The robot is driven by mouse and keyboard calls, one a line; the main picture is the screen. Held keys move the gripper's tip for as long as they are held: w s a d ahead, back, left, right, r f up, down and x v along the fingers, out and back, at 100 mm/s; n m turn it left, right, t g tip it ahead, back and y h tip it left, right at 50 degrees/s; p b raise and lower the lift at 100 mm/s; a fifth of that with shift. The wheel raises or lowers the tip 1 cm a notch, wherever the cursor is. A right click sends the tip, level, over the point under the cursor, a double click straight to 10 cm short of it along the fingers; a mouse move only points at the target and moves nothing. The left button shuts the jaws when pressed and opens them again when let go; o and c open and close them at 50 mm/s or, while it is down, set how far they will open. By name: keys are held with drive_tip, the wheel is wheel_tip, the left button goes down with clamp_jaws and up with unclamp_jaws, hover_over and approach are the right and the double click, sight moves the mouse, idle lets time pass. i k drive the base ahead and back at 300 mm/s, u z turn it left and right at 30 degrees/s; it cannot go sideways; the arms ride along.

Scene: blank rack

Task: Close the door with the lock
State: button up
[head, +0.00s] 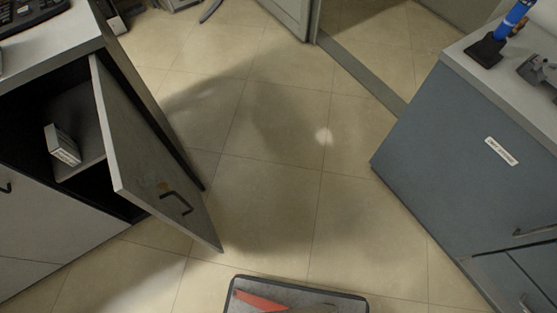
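A grey cabinet door (142,150) stands open on the left, swung out from the dark interior of a low cabinet (20,215). A black bar handle (177,203) is on the door's face near its lower free corner. A small brownish spot (163,187) shows beside the handle; I cannot tell if it is the lock. A white box (62,145) with printing sits on the shelf inside the cabinet. My gripper is not in view.
A blue-grey cabinet (440,170) stands on the right, with a blue object (514,18) on its top. A keyboard (30,12) lies on the left counter. The tiled floor (270,150) between the cabinets is clear. A dark-rimmed platform (350,303) shows at the bottom edge.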

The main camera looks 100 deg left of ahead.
sight(133, 151)
drive_tip(key=i, duration=1.2)
drive_tip(key=u, duration=5.05)
drive_tip(key=i, duration=0.25)
drive_tip(key=u, duration=0.05)
